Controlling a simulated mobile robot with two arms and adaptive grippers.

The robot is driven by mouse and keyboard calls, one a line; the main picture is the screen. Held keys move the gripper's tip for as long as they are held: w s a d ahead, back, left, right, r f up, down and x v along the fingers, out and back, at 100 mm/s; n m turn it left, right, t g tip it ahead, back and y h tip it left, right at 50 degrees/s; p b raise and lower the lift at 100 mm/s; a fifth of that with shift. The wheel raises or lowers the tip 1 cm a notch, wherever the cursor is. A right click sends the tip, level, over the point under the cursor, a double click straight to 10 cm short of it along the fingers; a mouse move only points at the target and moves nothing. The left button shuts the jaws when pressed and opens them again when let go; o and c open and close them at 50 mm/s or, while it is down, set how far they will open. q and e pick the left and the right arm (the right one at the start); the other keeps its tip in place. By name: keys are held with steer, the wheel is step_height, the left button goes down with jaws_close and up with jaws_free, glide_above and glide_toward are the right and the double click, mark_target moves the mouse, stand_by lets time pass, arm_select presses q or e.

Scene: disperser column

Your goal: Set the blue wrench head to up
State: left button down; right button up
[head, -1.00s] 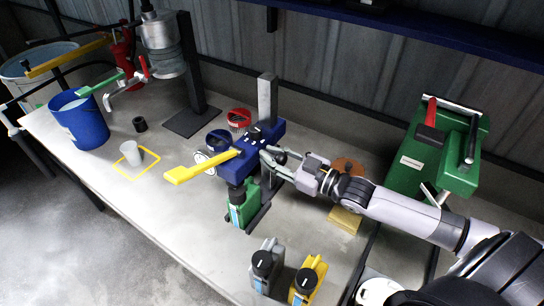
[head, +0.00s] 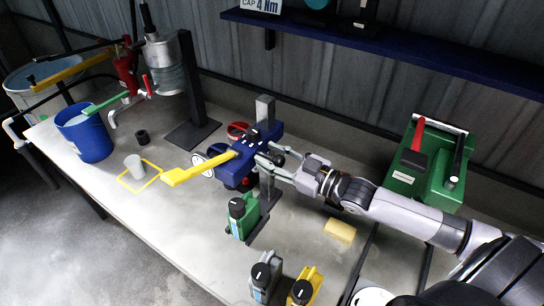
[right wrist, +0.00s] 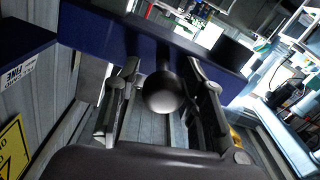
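The blue wrench head (head: 268,135) is a block on an upright grey post (head: 265,108), with a yellow lever (head: 190,172) pointing left. It sits high on the post, and a short stretch of post shows above it. My right gripper (head: 268,158) is at the head's right side. In the right wrist view, a dark round knob (right wrist: 167,93) on the blue head (right wrist: 140,42) stands between the two fingers of my right gripper (right wrist: 165,72). The fingers are apart, with a gap visible on the left; I cannot tell whether the right finger touches. My left gripper is out of view.
A green bottle (head: 243,215) stands below the head. Grey (head: 264,275) and yellow (head: 308,283) bottles stand nearer the front. A yellow block (head: 340,230) lies under my right arm. A green box (head: 430,165) is at the right. A blue shelf (head: 400,48) runs along the wall.

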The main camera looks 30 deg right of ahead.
steer(key=shift+w+f, duration=0.1)
steer(key=v, duration=1.2)
steer(key=shift+a, duration=0.1)
stand_by(0.5)
